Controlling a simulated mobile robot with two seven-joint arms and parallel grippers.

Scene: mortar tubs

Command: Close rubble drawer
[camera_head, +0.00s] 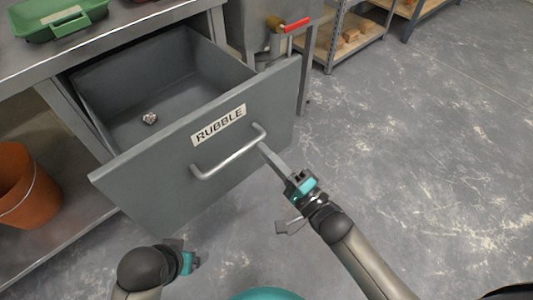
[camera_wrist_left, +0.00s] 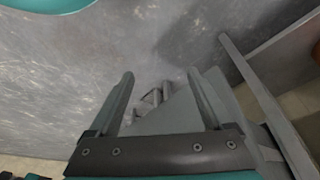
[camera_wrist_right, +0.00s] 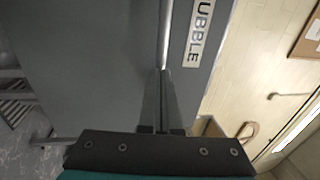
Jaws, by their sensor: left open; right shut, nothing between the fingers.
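The rubble drawer (camera_head: 140,187) is pulled out of the steel bench. Its grey front carries a white "RUBBLE" label (camera_head: 218,124) and a bar handle (camera_head: 230,156). A small stone-like lump (camera_head: 149,118) lies inside it. My right gripper (camera_head: 264,149) is shut and empty, its fingertips at the right end of the handle; I cannot tell whether they touch it. In the right wrist view the closed fingers (camera_wrist_right: 163,75) point along the handle, beside the label. My left gripper (camera_wrist_left: 160,75) is open and empty, low in front of the drawer, with its fingers apart.
A green tray (camera_head: 58,18) sits on the bench top (camera_head: 110,35). An orange-brown bucket (camera_head: 26,187) stands on the lower shelf at left. A red-handled valve (camera_head: 288,25) is right of the drawer. Shelving (camera_head: 345,45) stands behind. The floor at right is clear.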

